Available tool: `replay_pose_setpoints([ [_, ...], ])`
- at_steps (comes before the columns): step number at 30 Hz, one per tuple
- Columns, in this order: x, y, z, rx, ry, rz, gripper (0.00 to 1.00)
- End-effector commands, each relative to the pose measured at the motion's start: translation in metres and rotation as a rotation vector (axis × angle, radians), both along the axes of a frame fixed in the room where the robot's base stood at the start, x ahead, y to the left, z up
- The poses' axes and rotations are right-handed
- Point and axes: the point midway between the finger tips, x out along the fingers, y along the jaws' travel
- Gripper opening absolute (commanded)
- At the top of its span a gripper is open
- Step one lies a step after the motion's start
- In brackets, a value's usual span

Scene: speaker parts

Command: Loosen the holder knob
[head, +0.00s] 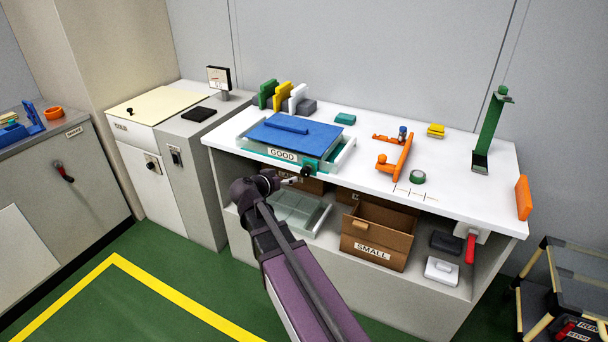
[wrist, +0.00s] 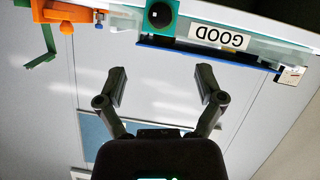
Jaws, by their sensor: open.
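A dark round knob (head: 307,171) sits on a teal block at the front right corner of the GOOD tray. In the wrist view, which is upside down, the knob (wrist: 160,14) shows face-on at the top, on its teal square. An orange fixture (head: 396,156) with a round orange knob (head: 381,159) stands to the right on the white table; I cannot tell which knob is the holder's. My gripper (head: 290,181) is just below and left of the dark knob. In the wrist view my gripper (wrist: 161,78) is open and empty, fingers apart, touching nothing.
The GOOD tray (head: 345,159) carries a blue lid-like panel (head: 292,133). Below the tabletop stand a clear bin (head: 300,216) and a cardboard SMALL box (head: 376,235). A green stand (head: 490,130) and a red-handled lever (head: 471,248) are at the right.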

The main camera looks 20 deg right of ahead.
Motion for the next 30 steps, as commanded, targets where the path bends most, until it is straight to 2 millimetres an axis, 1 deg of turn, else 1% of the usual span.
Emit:
replay_pose_setpoints([
  [8, 0.002, -0.004, -0.003, 0.001, 0.002, -0.002, 0.87],
  [14, 0.011, -0.016, -0.01, 0.001, 0.001, -0.001, 0.87],
  [20, 0.025, -0.037, -0.021, 0.002, 0.001, -0.003, 0.87],
  [30, 0.051, -0.079, -0.04, 0.0, 0.002, -0.003, 0.87],
])
